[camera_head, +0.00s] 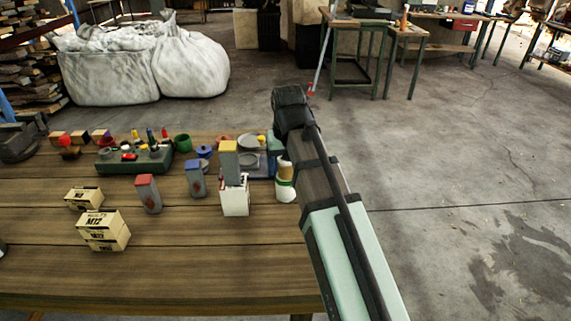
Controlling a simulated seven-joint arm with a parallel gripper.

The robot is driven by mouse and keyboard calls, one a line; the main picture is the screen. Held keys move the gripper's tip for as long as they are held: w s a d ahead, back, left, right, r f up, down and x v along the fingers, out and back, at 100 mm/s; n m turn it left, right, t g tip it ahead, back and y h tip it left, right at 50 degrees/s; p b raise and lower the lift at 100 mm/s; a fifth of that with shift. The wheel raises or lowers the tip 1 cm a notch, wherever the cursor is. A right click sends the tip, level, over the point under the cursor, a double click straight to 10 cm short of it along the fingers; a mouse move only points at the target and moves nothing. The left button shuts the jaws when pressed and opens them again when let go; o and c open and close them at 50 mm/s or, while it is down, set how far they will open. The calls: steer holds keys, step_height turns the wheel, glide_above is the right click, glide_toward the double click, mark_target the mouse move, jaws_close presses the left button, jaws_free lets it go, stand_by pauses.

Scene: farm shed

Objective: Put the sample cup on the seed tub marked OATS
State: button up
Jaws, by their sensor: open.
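I cannot pick out the sample cup for certain; a small green cup-like thing (182,142) stands on the table behind the green block. No OATS marking is readable in this view, so I cannot tell which thing is that seed tub. A round grey-topped thing (249,140) lies at the back right of the table, partly behind a yellow-topped block. My arm reaches up from the bottom right along the table's right edge. My gripper is not visible; the arm's dark end joint shows, and its fingers cannot be made out.
The wooden table (150,280) has a clear front strip. Boxes marked M12 (103,230) sit at left. A white box (235,198) and white jar-like thing (285,187) stand near my arm.

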steer(key=shift+s+r, duration=0.25)
steer(key=shift+r, duration=1.7)
steer(key=shift+s+r, duration=0.2)
steer(key=shift+r, duration=1.75)
